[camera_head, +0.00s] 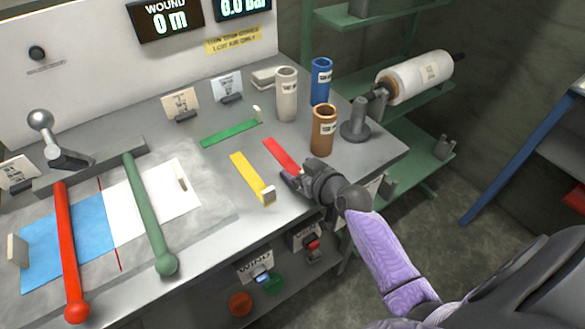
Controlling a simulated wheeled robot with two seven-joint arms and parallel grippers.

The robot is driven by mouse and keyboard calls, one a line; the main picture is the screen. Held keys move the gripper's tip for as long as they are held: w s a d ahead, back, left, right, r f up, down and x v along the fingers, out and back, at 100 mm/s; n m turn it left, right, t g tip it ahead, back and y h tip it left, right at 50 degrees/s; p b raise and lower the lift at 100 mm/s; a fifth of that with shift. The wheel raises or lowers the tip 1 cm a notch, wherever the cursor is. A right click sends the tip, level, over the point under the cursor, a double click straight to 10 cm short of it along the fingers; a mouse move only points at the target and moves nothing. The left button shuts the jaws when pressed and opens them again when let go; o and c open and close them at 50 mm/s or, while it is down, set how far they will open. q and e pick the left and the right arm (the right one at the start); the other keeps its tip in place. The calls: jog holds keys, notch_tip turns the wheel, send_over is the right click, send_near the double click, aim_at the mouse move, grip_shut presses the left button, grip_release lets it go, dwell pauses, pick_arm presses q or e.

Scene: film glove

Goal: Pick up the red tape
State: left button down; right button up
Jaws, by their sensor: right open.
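The red tape (280,153) is a flat strip on the grey bench top, between the green tape and the brown cylinder. My right gripper (287,178) is at the near end of the red tape, low over the bench. Its jaws are open, and they hide that end of the strip. I cannot tell whether the fingers touch the tape. My left gripper is not in view.
A yellow tape (246,172) lies to the left and a green tape (230,133) behind. Brown (323,131), white (286,95) and blue (321,80) cylinders stand behind the gripper. A film roll (415,74) is at the right. Red (65,240) and green (148,205) levers are at left.

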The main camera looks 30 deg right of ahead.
grip_shut()
dwell(0.3)
jog(key=shift+r, duration=0.15)
